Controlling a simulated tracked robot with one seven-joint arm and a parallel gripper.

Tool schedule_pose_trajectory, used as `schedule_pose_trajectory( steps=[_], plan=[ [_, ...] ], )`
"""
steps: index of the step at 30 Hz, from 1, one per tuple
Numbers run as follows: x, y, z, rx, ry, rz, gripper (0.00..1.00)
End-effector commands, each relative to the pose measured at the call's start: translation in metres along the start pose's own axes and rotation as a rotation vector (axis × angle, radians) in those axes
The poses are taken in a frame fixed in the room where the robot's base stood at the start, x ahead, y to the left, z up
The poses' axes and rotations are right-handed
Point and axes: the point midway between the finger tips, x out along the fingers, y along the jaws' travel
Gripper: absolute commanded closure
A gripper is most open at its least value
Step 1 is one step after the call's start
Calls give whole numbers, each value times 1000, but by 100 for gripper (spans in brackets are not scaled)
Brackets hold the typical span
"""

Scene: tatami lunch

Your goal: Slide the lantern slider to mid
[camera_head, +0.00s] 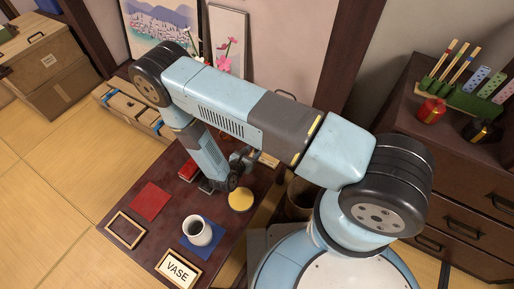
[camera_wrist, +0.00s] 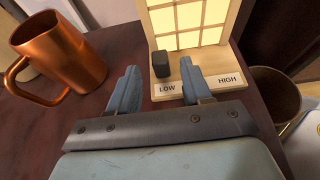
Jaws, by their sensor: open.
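The lantern (camera_wrist: 190,22) stands ahead of my gripper in the wrist view, with a glowing paper panel in a pale wooden frame. Its base carries a LOW label at left and a HIGH label at right. The dark slider knob (camera_wrist: 160,65) stands upright at the LOW end. My gripper (camera_wrist: 159,68) is open, its blue fingers on either side of the knob in the picture. I see no clear contact, and depth is hard to tell. In the head view my arm hides most of the lantern and the gripper's fingertips.
A copper mug (camera_wrist: 62,55) stands left of the gripper. A round bin (camera_wrist: 276,95) is at right. On the dark table are a white cup (camera_head: 197,232), a yellow disc (camera_head: 240,200), a red sheet (camera_head: 149,202) and a VASE sign (camera_head: 178,270).

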Motion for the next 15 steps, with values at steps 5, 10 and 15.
schedule_pose_trajectory(
  steps=[5, 10, 15],
  plan=[
    [28, 0, 0, 1, -1, -1, 51],
    [44, 0, 0, 0, -1, 0, 51],
    [50, 0, 0, 0, 0, 0, 51]
  ],
)
